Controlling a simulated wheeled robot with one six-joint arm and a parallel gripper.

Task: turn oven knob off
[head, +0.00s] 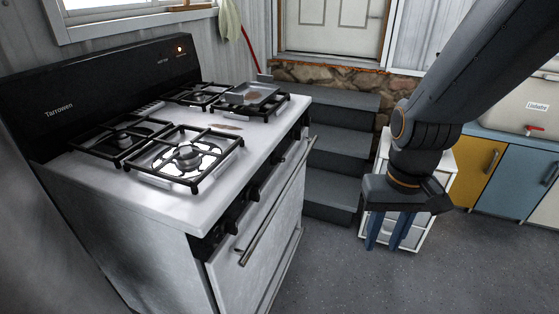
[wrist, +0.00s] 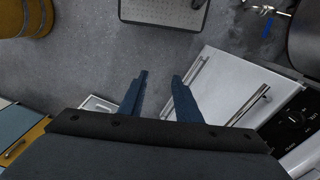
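The white stove (head: 180,195) with a black back panel stands at the left of the head view. Its dark knobs (head: 253,191) run along the front edge above the oven door handle (head: 277,202). In the wrist view the black control panel with a round knob (wrist: 294,118) shows at the right edge, beside the white oven door (wrist: 225,85). I cannot tell the knob settings. My gripper (head: 388,246) points down, to the right of the stove and apart from it. Its blue fingers are spread and empty, also in the wrist view (wrist: 160,82).
A small light lit on the stove's back panel (head: 179,49). A pan (head: 248,94) sits on the far burner. Grey steps (head: 335,155) rise behind the stove. A white drawer unit (head: 436,210) stands behind my gripper. Yellow and blue cabinets (head: 508,172) are at right. Grey floor lies open in front.

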